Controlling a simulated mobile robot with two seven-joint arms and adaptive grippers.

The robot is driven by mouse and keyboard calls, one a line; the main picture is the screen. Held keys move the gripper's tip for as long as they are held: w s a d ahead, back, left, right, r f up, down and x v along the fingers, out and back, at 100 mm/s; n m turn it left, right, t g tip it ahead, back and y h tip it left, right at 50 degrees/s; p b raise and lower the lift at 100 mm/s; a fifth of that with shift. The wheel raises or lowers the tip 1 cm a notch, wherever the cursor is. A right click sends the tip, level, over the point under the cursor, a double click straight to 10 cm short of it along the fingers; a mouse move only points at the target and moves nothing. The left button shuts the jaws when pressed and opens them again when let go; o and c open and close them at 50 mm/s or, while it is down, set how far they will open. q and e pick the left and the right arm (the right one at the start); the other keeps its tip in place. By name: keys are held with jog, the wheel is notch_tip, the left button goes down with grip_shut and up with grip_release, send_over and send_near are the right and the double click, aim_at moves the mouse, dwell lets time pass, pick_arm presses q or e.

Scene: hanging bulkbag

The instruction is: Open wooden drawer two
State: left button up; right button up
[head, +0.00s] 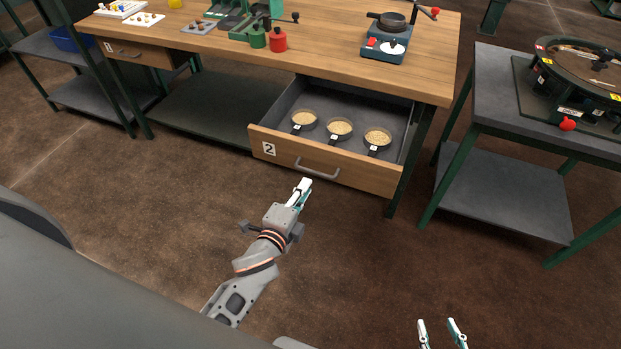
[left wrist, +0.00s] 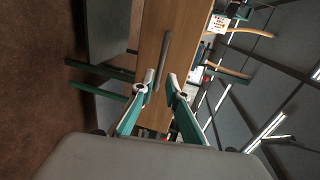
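Wooden drawer two (head: 349,172) is pulled out from under the wooden table, with its inside showing. Its front has a "2" label (head: 269,149) and a grey bar handle (head: 317,171). In the left wrist view the handle (left wrist: 166,52) runs along the wooden drawer front, its near end by my fingertips. My left gripper (head: 304,183) is just in front of the handle's left end; its fingers (left wrist: 161,78) are apart. Whether they touch the handle is unclear. My right gripper (head: 440,324) is open and empty at the bottom edge, away from the drawer.
Three small pans, including the middle pan (head: 339,130), sit in the drawer. The wooden table (head: 335,62) carries a burner (head: 386,45) and a red bottle (head: 278,41). Drawer one (head: 135,54) is at left. A grey side table (head: 486,95) stands right. Floor before the drawer is clear.

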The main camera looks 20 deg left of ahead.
pick_arm(q)
jog(key=shift+s+a+r, duration=0.1)
jog(key=shift+s+r, duration=0.1)
jog(key=shift+s, duration=0.7)
jog(key=shift+s+r, duration=0.2)
jog(key=shift+s, duration=0.7)
jog(key=s+f+n+g+h+p, duration=0.1)
jog(key=s+f+n+g, duration=0.1)
jog(key=s+f+n, duration=0.2)
jog(key=s+f+n+g+h+p, duration=0.1)
jog(key=s+f+n, duration=0.4)
jog(key=s+n, duration=0.5)
jog(key=s+g+p, duration=0.1)
jog(key=s+g, duration=0.1)
jog(key=s, duration=0.1)
jog(key=shift+f, duration=0.2)
pick_arm(e)
jog(key=shift+s+a+r, duration=0.2)
jog(key=shift+r, duration=0.25)
jog(key=shift+s+a+r, duration=0.15)
jog(key=shift+s+r, duration=0.05)
jog(key=shift+r, duration=0.2)
pick_arm(q)
jog(key=shift+w+a, duration=0.1)
pick_arm(e)
jog(key=shift+w+r, duration=0.25)
jog(key=shift+r, duration=0.05)
jog(key=shift+s+f, duration=0.1)
jog(key=shift+f, duration=0.1)
jog(key=shift+r, duration=0.2)
